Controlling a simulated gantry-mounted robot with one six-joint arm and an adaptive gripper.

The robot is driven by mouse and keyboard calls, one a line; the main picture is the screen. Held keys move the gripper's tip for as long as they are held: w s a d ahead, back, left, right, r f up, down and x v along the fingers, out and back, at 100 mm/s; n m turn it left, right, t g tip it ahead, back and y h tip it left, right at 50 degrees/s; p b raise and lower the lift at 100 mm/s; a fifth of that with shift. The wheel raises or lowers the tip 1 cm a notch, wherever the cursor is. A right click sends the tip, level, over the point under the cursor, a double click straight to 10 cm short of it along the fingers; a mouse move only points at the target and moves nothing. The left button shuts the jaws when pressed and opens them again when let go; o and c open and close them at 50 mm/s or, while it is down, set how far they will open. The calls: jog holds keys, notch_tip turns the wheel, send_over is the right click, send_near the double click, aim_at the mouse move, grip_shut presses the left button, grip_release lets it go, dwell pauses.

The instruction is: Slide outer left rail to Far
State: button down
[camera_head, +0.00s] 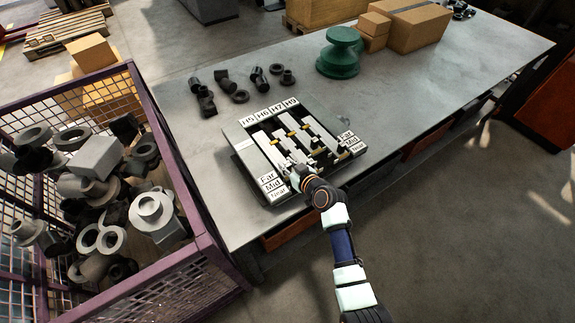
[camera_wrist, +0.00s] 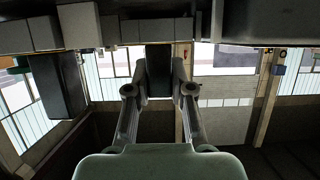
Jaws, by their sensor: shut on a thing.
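The rail fixture (camera_head: 243,152) lies on the grey bench, with several pale rails side by side. Labels H5 to H9 run along its back edge, and Far, Mid and Near labels stand at both sides. The outer left rail (camera_head: 267,146) runs from the back toward my gripper. My gripper (camera_head: 294,170) is at the near end of the left rails, partly hiding them. In the wrist view my gripper (camera_wrist: 158,90) has its fingers on both sides of a dark block (camera_wrist: 158,68), shut on it. The grip contact on the rail is hidden in the head view.
Several dark pipe fittings (camera_head: 240,96) lie behind the fixture. A green spool-like part (camera_head: 340,55) and cardboard boxes (camera_head: 415,28) stand farther back. A purple mesh crate (camera_head: 205,245) full of metal parts is at the left. The bench right of the fixture is clear.

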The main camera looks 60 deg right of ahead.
aim_at(281, 158)
jog(key=w+d+b, duration=0.2)
jog(key=w+b, duration=0.1)
jog(key=shift+w+f, duration=0.1)
jog(key=shift+f, duration=0.05)
dwell(0.3)
jog(key=c, duration=1.4)
grip_release()
jog(key=o, duration=0.4)
jog(key=shift+w, duration=0.1)
